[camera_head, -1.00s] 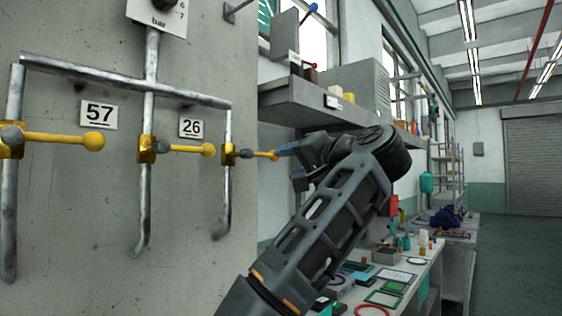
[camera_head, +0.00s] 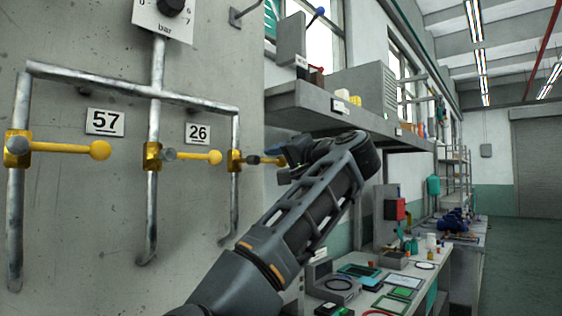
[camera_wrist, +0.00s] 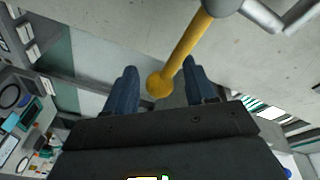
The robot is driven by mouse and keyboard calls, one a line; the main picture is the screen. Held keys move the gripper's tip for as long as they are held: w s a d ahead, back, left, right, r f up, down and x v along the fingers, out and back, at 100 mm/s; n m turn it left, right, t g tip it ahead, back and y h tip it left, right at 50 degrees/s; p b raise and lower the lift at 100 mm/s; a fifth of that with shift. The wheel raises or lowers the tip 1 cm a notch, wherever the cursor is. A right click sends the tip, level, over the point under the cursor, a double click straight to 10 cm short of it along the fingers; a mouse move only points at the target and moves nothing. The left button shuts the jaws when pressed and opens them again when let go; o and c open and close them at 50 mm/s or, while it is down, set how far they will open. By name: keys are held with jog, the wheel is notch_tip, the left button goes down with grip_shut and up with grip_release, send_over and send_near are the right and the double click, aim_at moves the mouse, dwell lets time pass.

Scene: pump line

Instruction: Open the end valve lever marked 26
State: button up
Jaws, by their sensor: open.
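The right end valve (camera_head: 236,161) sits on the rightmost pipe drop, with its yellow lever pointing right, about level. The label 26 (camera_head: 198,133) is on the wall left of that pipe, above the middle valve's lever. My gripper (camera_head: 281,163) is at the ball end of the right lever, partly covering it. In the wrist view, the yellow lever (camera_wrist: 186,42) runs down from a grey hub, and its ball end lies between my two open fingers (camera_wrist: 160,88).
The middle valve (camera_head: 152,156) and left valve (camera_head: 17,149) have similar levers pointing right. Label 57 (camera_head: 105,122) is above the left lever. A gauge (camera_head: 166,15) tops the pipework. A grey shelf (camera_head: 310,112) juts out above my gripper; a cluttered bench (camera_head: 445,277) stands below right.

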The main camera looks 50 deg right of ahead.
grip_shut()
dwell(0.5)
